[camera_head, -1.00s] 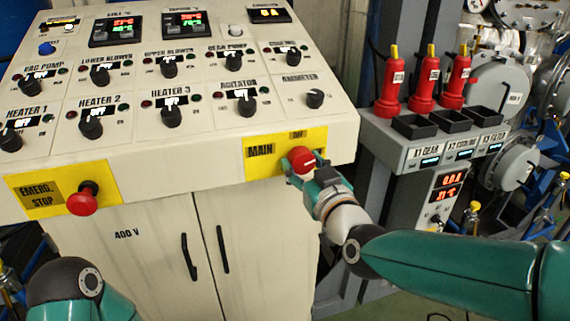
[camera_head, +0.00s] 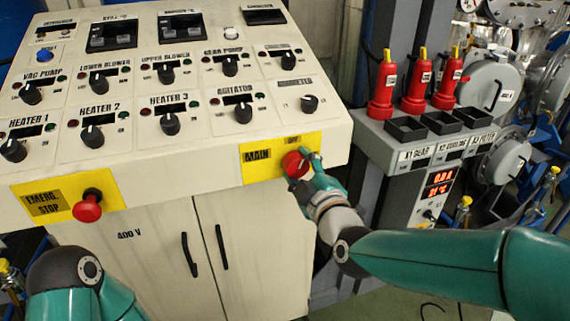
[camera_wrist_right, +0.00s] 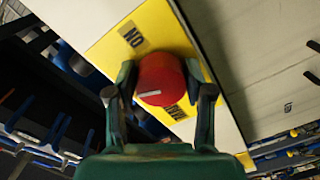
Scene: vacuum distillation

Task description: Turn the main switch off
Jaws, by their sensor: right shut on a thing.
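The main switch (camera_head: 296,163) is a red round knob on a yellow plate marked MAIN (camera_head: 258,156) at the right of the panel's front face. My right gripper (camera_head: 304,168) is shut on the knob from the front right, with one finger on each side. The wrist view shows the red knob (camera_wrist_right: 162,80) between the fingers of the right gripper (camera_wrist_right: 160,92), with a pale mark line across its face and an ON label on the plate above it. The panel's displays are dark. My left gripper is out of view; only part of my left arm shows at the lower left.
A red emergency stop button (camera_head: 87,208) sticks out of a yellow plate at the panel's left front. Several black knobs cover the sloped panel (camera_head: 215,130). A grey box (camera_head: 400,160) with red tools (camera_head: 414,90) stands right of the panel.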

